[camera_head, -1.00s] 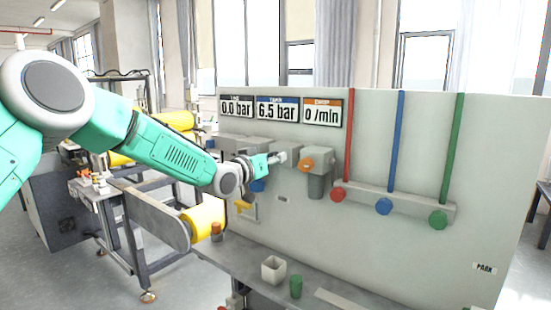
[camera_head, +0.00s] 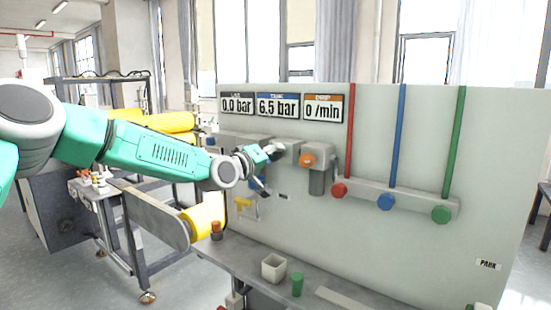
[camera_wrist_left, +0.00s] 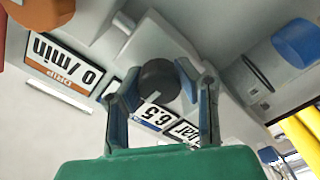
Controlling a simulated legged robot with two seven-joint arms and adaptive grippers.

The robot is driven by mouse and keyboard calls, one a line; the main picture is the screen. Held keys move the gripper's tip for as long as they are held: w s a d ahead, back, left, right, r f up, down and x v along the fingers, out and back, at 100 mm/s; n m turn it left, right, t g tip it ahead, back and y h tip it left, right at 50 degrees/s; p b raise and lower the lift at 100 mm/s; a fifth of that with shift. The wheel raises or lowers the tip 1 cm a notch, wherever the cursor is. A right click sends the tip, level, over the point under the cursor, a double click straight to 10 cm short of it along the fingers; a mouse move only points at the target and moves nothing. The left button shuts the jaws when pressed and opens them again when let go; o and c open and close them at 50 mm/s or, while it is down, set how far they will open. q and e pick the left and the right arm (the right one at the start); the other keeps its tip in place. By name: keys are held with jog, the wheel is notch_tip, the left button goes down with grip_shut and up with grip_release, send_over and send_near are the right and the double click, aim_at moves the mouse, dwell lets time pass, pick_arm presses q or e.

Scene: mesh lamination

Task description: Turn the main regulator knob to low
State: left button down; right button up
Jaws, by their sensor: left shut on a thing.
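A dark round knob (camera_wrist_left: 160,82) shows in the left wrist view on a pale grey block, with a small light mark on its face. My left gripper (camera_wrist_left: 158,84) has a finger on each side of this knob and is shut on it. In the head view my left gripper (camera_head: 273,153) is at the panel's grey block, left of the orange knob (camera_head: 307,161); it mostly hides the dark knob. The displays (camera_head: 278,106) read 0.0 bar, 6.5 bar and 0 /min. My right gripper is not in view.
Red (camera_head: 339,190), blue (camera_head: 386,202) and green (camera_head: 441,215) knobs sit right on the panel (camera_head: 420,265). A yellow handle (camera_head: 242,203) is below my gripper.

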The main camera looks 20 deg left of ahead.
pick_arm(q)
jog(key=shift+s+d+f, duration=0.1)
jog(key=shift+f, duration=0.55)
jog(key=c, duration=1.2)
grip_release()
jog(key=shift+r, duration=0.1)
jog(key=shift+o, duration=0.2)
jog(key=shift+a+r, duration=0.2)
jog(key=shift+r, duration=0.05)
jog(key=shift+s+a+r, duration=0.1)
jog(key=shift+s+a, duration=0.1)
jog(key=shift+s, duration=0.15)
jog(key=v, duration=1.1)
